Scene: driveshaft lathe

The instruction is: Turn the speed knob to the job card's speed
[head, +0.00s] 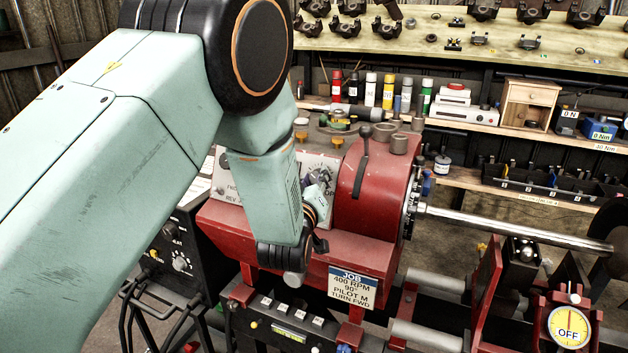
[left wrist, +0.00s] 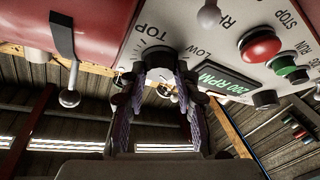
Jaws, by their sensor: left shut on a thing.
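The job card (head: 352,287) on the front of the red lathe reads 400 RPM, 90°, PILOT M, TURN FWD. My left gripper (head: 322,190) is at the pale control panel (head: 232,178), partly hidden behind my own arm. The words TOP and LOW are printed beside the knob. The green speed display (left wrist: 218,80) appears to read 200 RPM. My right gripper is not in view.
On the panel are a red button (left wrist: 260,45), a green button (left wrist: 284,66) and a grey lever ball (left wrist: 209,16). A black-handled lever (head: 362,160) stands on the red headstock (head: 385,185). A steel shaft (head: 510,229) runs right from the chuck.

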